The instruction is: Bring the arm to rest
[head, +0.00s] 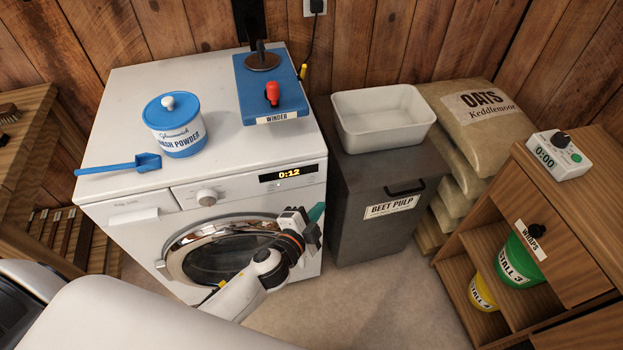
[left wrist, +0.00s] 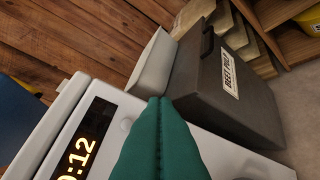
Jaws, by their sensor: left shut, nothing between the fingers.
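My left arm reaches in from the lower left of the head view. Its gripper (head: 316,213) is in front of the right side of the white washing machine (head: 130,92), near the edge of the round door. The green fingers are shut and empty; they also show shut together in the left wrist view (left wrist: 160,105). The washing machine's display (left wrist: 78,158) reads 0:12 there. My right gripper is not in view.
On the machine stand a blue wash powder tub (head: 174,130), a blue scoop (head: 120,165) and a blue winder (head: 270,88). Right of it is a grey beet pulp bin (head: 375,225) under a white basin (head: 383,118). Oats sacks (head: 470,135) and a wooden cabinet (head: 560,225) stand further right. Floor ahead is clear.

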